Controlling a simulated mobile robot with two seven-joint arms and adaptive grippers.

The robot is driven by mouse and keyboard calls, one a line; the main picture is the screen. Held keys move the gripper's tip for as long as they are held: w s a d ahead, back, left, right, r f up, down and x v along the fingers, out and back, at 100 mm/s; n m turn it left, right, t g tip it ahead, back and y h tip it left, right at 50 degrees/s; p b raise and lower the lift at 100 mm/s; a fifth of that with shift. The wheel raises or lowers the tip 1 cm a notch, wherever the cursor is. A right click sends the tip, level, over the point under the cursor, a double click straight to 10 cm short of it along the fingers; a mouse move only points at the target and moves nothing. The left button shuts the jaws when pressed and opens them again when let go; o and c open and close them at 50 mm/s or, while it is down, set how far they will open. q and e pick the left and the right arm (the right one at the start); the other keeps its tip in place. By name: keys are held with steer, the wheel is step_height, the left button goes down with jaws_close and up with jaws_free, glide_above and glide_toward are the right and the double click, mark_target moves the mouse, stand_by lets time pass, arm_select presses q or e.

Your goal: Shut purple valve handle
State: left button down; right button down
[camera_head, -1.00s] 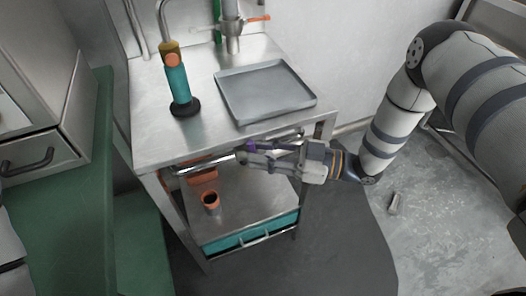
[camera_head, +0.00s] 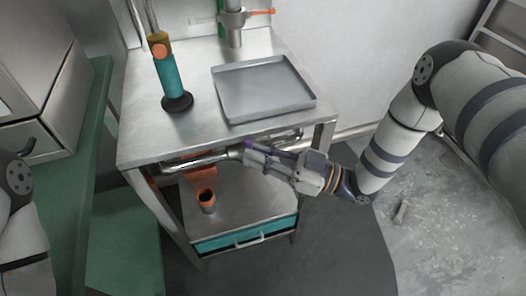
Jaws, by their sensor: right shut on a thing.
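The purple valve handle (camera_head: 248,145) shows as a small purple patch on a metal pipe (camera_head: 205,160) under the front edge of the steel table. My right gripper (camera_head: 252,156) is shut on the purple handle, and its fingers hide most of it. The arm reaches in from the right. My left gripper is not in view; only part of my left arm shows at the left edge.
The steel table (camera_head: 150,135) carries a grey tray (camera_head: 262,90) and a teal cylinder (camera_head: 170,80) on a black base. An orange-rimmed cup (camera_head: 206,200) stands on the lower shelf, above a teal drawer (camera_head: 240,236). A green bench (camera_head: 85,170) stands at left.

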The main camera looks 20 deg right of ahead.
steer(key=c, duration=1.6)
jaws_free()
steer(key=shift+c, duration=0.2)
steer(key=shift+d, duration=0.1)
steer(key=v, duration=1.2)
